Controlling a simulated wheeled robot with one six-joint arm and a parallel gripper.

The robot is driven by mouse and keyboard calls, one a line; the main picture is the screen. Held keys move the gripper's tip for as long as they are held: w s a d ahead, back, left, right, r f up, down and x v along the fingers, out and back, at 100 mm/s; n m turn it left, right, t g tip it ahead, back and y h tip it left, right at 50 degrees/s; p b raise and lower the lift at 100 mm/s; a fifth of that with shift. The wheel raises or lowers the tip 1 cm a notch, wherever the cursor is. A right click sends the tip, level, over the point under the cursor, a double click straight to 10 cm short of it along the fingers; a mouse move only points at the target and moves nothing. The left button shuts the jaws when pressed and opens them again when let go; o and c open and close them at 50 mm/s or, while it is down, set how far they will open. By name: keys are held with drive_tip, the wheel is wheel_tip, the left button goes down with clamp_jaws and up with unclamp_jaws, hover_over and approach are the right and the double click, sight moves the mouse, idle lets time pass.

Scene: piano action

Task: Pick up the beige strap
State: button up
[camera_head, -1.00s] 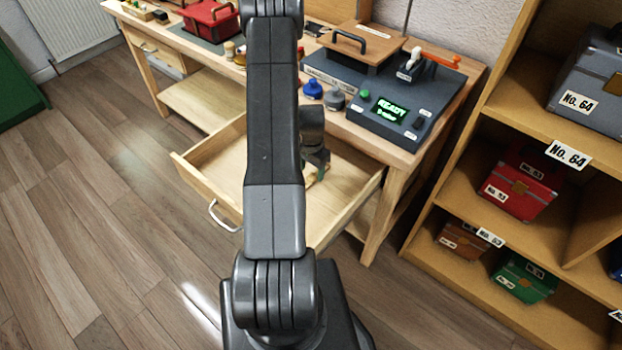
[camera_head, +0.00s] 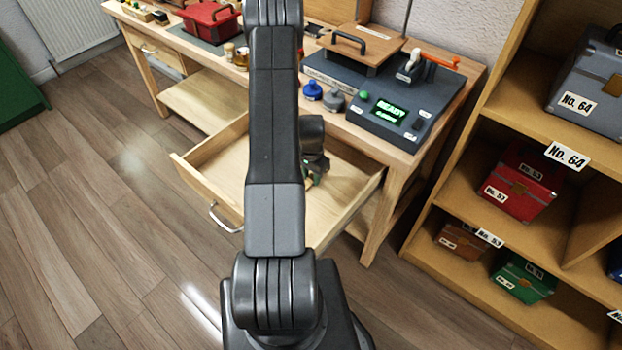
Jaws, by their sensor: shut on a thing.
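My gripper (camera_head: 313,179) is inside the open wooden drawer (camera_head: 345,207), in its right half, partly behind my arm. Its jaws are small and dark in this view, with a bit of green at the tips. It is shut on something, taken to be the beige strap. The strap itself cannot be made out clearly, as my gripper and arm hide that part of the drawer.
The workbench above the drawer holds a dark console with a lit display (camera_head: 389,111), a blue knob-like piece (camera_head: 313,91), and a red box (camera_head: 208,19). A shelf (camera_head: 470,199) with numbered cases stands at right. The floor at left is clear.

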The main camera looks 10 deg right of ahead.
sight(312, 178)
wheel_tip(312, 178, up, 10)
drive_tip(key=shift+b, duration=0.35)
idle(0.9)
